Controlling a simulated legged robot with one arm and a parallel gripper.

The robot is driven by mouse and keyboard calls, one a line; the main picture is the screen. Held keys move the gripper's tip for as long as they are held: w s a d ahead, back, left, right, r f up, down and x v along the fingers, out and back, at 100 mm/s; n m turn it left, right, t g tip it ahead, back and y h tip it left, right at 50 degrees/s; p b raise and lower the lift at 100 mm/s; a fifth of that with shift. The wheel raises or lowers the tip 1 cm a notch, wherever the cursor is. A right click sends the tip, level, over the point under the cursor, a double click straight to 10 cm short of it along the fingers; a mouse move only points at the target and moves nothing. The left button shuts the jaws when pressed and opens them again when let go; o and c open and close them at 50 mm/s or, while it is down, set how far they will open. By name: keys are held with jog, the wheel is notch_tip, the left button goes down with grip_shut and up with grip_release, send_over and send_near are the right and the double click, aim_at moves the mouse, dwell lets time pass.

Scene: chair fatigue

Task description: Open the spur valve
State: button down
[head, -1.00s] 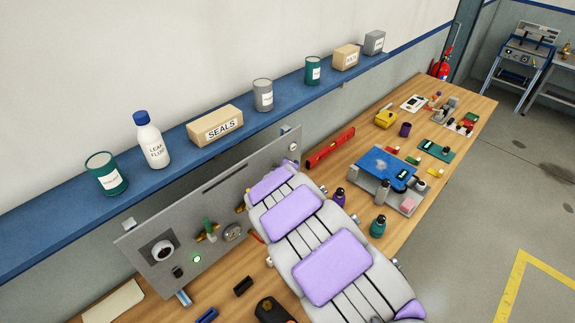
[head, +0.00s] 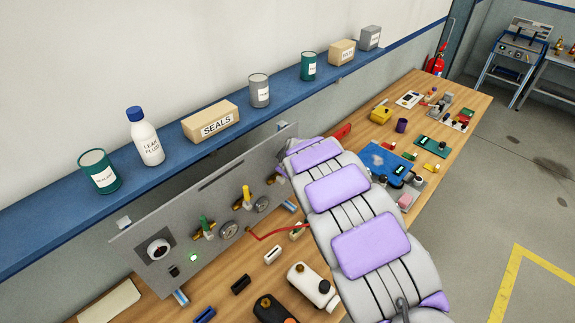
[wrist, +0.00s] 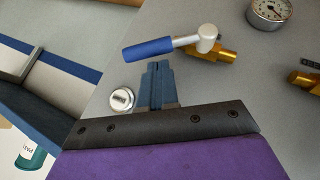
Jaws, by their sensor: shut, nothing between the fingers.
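The grey valve panel (head: 205,210) stands on the bench below the shelf. It carries a green-handled valve (head: 204,224) and a yellow-handled valve (head: 247,195), both with handles upright. In the wrist view a blue-handled valve (wrist: 150,48) shows on the panel, with a pale lever and a brass body (wrist: 222,53). I cannot read which valve is labelled spur. My gripper (wrist: 157,68) is shut and empty, its tips just below the blue handle in the picture; I cannot tell whether they touch. In the head view my arm hides the gripper and the blue handle.
A round silver fitting (wrist: 122,99) sits left of my fingers. Gauges (head: 228,230) and a lit green lamp (head: 193,257) are on the panel. The blue shelf (head: 60,235) runs above.

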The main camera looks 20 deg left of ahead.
jog(key=shift+w+d+f+b, duration=0.15)
jog(key=shift+w+f+b, duration=0.15)
jog(key=shift+b, duration=0.2)
jog(key=shift+w+d+b, duration=0.3)
jog(key=shift+d+b, duration=0.2)
jog(key=shift+b, duration=0.3)
jog(key=g+b, duration=0.1)
jog(key=b, duration=0.1)
jog(key=w+f+m+g+y+b, duration=0.1)
jog(key=shift+w+d+b, duration=0.3)
jog(key=shift+d+b, duration=0.05)
jog(key=shift+b, duration=0.05)
jog(key=shift+w+a+f+m+g+y+b, duration=0.1)
jog(key=shift+w+f+m+g+y+b, duration=0.1)
jog(key=shift+f+g+b, duration=0.3)
jog(key=shift+w+f+m+g+y+b, duration=0.1)
jog(key=shift+w+m+g+b, duration=0.15)
jog(key=shift+g, duration=0.45)
jog(key=shift+w+d+f+g+b, duration=0.1)
jog(key=shift+d+f+g+b, duration=0.15)
jog(key=shift+d+g, duration=0.2)
jog(key=shift+a+r, duration=0.1)
jog(key=shift+r, duration=0.1)
